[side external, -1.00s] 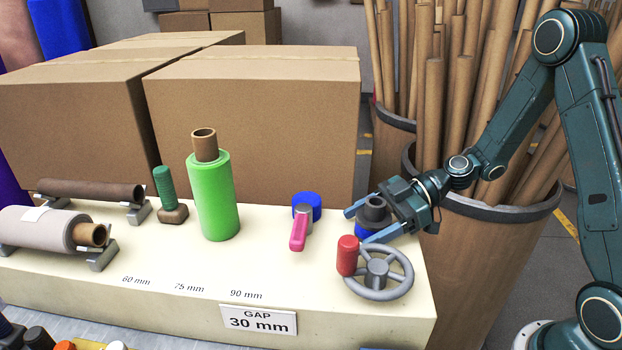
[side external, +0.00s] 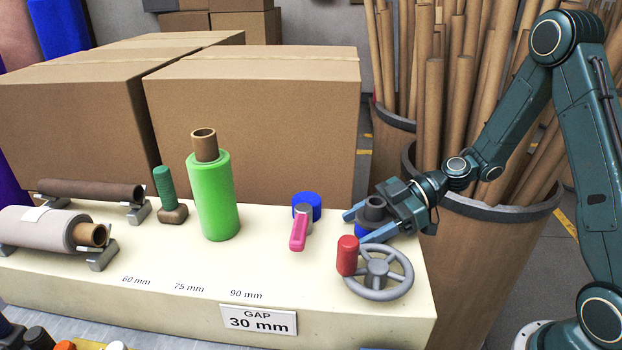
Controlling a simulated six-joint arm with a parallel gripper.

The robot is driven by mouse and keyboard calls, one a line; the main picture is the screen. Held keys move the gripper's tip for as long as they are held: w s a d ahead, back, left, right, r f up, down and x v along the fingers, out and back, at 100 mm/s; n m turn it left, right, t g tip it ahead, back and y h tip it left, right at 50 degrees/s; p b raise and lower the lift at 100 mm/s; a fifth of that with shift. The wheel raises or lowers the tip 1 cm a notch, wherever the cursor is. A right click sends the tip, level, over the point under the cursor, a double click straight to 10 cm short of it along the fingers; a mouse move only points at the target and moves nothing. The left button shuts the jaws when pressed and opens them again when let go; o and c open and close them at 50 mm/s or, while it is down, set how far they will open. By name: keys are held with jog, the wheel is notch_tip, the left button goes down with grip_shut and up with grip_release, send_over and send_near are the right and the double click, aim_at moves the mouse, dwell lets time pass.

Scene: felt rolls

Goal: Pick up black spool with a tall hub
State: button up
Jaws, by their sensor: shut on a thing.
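The black spool with a tall hub (side external: 374,209) stands upright at the right end of the cream bench, with a blue part low on it. My gripper (side external: 357,223) reaches in from the right, one finger on the far side of the spool and one on the near side. It is shut on the spool. The near finger and palm hide part of the spool's lower right side. I cannot see any gap under the spool.
A grey handwheel with a red knob (side external: 347,255) lies just in front of my gripper. A pink-handled part (side external: 299,232) and a blue cylinder (side external: 307,204) are to the left. A green roll (side external: 213,195) stands farther left. Cardboard tubes in bins stand behind.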

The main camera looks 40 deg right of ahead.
jog(key=shift+r, duration=0.15)
notch_tip(320, 180, up, 20)
dwell(0.8)
jog(key=shift+f, duration=0.35)
dwell(0.4)
send_over(367, 203)
jog(key=shift+f, duration=2.1)
jog(key=shift+f, duration=0.4)
jog(key=shift+f, duration=2.3)
jog(key=shift+f, duration=0.7)
